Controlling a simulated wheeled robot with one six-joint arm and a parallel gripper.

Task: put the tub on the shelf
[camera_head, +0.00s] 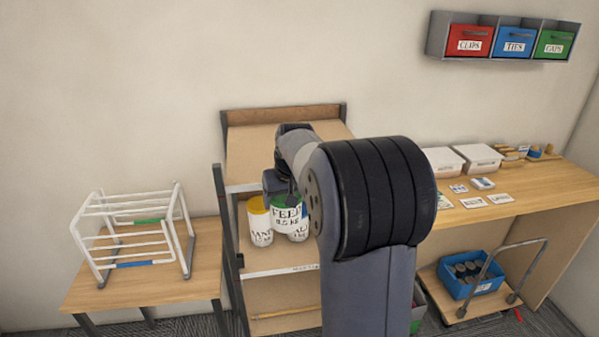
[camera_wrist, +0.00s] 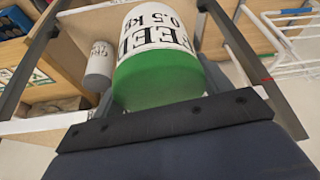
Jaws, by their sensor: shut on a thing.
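The tub (camera_head: 287,217) is white with a green lid and the label FEED 0.5 KG. My gripper (camera_head: 282,187) is shut on it at its lid end, and the tub hangs upright in front of the shelf unit. In the wrist view the tub (camera_wrist: 158,45) fills the upper middle, its green lid close to my gripper; the fingertips are hidden there. The shelf (camera_head: 277,258) is a wooden board with a pale front edge, in a dark-framed unit. I cannot tell whether the tub's base touches it.
A yellow-lidded white tub (camera_head: 259,222) stands beside the held tub on the left; another white tub (camera_head: 299,237) is partly hidden behind it. A dark upright (camera_head: 228,240) bounds the unit's left. A white rack (camera_head: 135,235) stands on the left table. My arm hides the unit's right part.

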